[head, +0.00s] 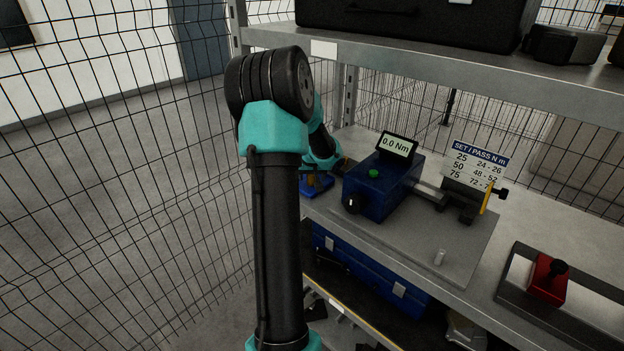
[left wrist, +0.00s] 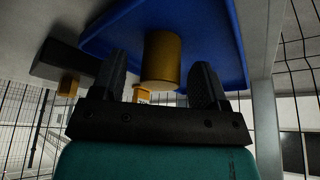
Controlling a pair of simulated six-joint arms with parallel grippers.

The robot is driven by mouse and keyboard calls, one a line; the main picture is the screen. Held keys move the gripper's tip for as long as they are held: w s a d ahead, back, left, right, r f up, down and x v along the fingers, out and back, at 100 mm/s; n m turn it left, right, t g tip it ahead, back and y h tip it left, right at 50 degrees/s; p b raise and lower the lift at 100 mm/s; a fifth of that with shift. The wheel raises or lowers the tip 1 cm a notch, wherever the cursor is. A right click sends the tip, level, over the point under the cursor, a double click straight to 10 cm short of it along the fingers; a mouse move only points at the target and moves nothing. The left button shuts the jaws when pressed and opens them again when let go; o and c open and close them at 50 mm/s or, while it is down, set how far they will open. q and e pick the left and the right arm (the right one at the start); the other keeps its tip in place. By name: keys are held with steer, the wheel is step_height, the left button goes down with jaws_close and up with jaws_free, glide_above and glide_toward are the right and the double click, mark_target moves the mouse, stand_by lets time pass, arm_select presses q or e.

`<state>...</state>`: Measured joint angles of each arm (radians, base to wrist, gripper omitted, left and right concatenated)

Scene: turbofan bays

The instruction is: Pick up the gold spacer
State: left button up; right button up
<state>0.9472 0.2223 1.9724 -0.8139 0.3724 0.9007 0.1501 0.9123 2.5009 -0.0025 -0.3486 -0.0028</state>
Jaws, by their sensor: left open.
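The gold spacer (left wrist: 162,58) is a plain cylinder in the left wrist view, at the blue tray (left wrist: 220,45). My left gripper (left wrist: 160,78) is open, with one black finger on each side of the spacer and visible gaps between. Whether either finger touches it cannot be told, but the jaws are not shut on it. In the head view the blue tray (head: 316,188) shows only partly behind my left arm, and the spacer cannot be made out there. My right gripper is in neither view.
A blue torque tester (head: 375,190) reading 0.0 Nm stands right of the tray, with a SET/PASS card (head: 475,168) behind it. A red block (head: 547,280) sits farther right. A wire fence (head: 130,180) runs along the left. Smaller gold pieces (left wrist: 68,86) show near the gripper.

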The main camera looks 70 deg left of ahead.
arm_select(q)
steer(key=shift+c, duration=0.3)
steer(key=c, duration=1.1)
